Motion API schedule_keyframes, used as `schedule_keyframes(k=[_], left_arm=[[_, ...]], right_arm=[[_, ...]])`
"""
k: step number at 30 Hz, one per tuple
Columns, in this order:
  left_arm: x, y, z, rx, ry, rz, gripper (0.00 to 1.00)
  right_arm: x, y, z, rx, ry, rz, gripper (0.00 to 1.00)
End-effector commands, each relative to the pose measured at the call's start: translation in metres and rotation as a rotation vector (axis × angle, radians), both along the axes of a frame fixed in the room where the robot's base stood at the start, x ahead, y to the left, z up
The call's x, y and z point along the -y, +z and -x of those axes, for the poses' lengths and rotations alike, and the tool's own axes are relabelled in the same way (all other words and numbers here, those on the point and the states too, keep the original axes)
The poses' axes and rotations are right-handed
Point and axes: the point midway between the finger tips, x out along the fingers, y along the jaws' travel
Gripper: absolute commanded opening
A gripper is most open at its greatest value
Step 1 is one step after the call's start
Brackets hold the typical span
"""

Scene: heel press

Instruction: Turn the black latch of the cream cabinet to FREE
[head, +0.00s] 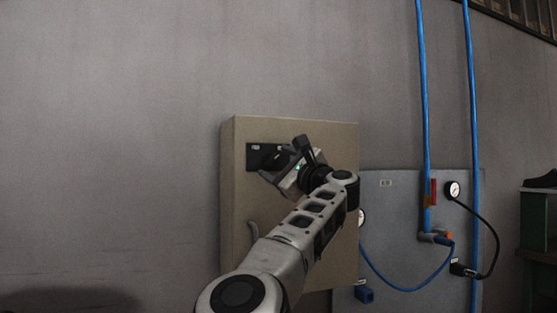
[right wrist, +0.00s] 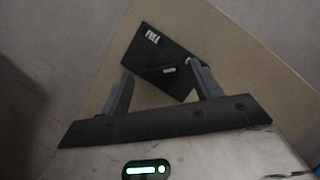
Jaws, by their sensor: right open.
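The cream cabinet (head: 335,140) hangs on the grey wall, its door facing me. The black latch (head: 254,155) sits on its upper left part, partly hidden by my right gripper in the head view. In the right wrist view the black latch (right wrist: 150,58) shows as a tilted dark plate with a white FREE label near its top corner and a second small label lower down. My right gripper (right wrist: 162,84) is open, with its two fingers on either side of the plate's lower part. I cannot tell whether they touch the latch. My left gripper is out of view.
A grey panel (head: 400,195) with gauges (head: 453,190), blue hoses (head: 425,110) and a black cable stands right of the cabinet. A curved handle (head: 254,240) is on the cabinet's lower left. A dark green stand (head: 538,220) is at the far right. The wall left of the cabinet is bare.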

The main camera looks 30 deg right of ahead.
Motion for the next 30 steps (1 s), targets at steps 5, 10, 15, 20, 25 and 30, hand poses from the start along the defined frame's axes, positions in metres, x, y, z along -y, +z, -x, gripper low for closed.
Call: schedule_keyframes(k=[5,10,15,20,25,30], left_arm=[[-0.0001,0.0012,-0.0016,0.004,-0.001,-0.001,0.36],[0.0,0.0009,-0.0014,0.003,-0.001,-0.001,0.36],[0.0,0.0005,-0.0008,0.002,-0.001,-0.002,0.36],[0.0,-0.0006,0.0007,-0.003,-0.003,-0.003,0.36],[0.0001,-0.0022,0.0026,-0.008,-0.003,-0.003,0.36],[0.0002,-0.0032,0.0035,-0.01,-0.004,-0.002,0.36]], right_arm=[[0.0002,0.0004,-0.0023,0.0,-0.001,0.0,0.64],[0.0002,0.0004,-0.002,0.001,-0.001,0.0,0.53],[0.0001,0.0004,-0.0019,0.001,-0.001,0.0,0.19],[0.0001,0.0004,-0.0019,-0.001,0.0,0.005,0.19],[0.0003,0.0004,-0.002,-0.01,0.0,0.043,0.19],[0.0013,0.0007,-0.0017,-0.033,-0.002,0.132,0.19]])
